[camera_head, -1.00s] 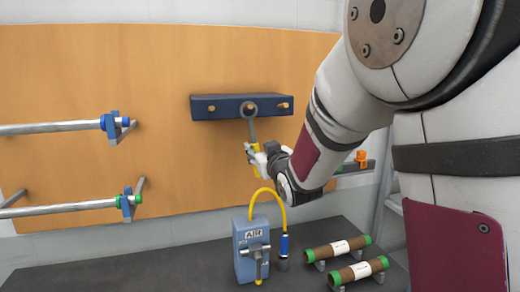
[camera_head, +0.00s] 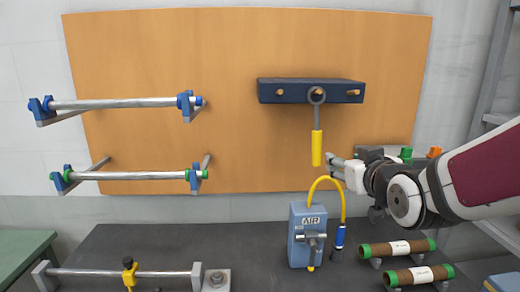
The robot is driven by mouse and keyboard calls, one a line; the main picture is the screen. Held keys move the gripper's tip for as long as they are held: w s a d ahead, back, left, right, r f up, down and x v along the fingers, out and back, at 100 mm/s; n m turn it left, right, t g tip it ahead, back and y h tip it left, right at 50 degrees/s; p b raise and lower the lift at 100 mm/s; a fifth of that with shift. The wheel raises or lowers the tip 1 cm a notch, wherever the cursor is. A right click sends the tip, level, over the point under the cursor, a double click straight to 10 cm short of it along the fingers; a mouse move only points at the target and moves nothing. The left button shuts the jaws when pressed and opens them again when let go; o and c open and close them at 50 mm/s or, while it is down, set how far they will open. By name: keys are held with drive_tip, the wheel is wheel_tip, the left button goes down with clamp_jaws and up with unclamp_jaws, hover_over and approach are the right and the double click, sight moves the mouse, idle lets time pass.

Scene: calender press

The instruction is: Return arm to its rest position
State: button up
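My gripper (camera_head: 338,166) is at the right of the middle, at the end of my arm, which comes in from the right edge. Its fingertips point left, close to the yellow handle of a hanging wrench-like tool (camera_head: 316,146). A small gap seems to lie between them. The tool hangs by its ring from the middle peg of a dark blue rack (camera_head: 275,92) on the wooden board. Nothing shows in the gripper; its fingers are too small to tell whether they are open or shut.
A blue AIR box (camera_head: 298,252) with a yellow hose (camera_head: 341,196) stands on the dark bench (camera_head: 170,240) below. Two brown rolls (camera_head: 375,250) with green ends lie right. A clamped bar (camera_head: 90,272) lies front left.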

drive_tip(key=s+a+f+g, duration=0.1)
drive_tip(key=s+g, duration=0.4)
drive_tip(key=s, duration=0.8)
drive_tip(key=s+a+f+m+g, duration=0.1)
drive_tip(key=s+f+g, duration=0.3)
drive_tip(key=s, duration=0.8)
drive_tip(key=shift+s+a+m+g, duration=0.3)
drive_tip(key=shift+s+a+g, duration=0.05)
drive_tip(key=shift+g, duration=0.15)
drive_tip(key=shift+f, duration=0.1)
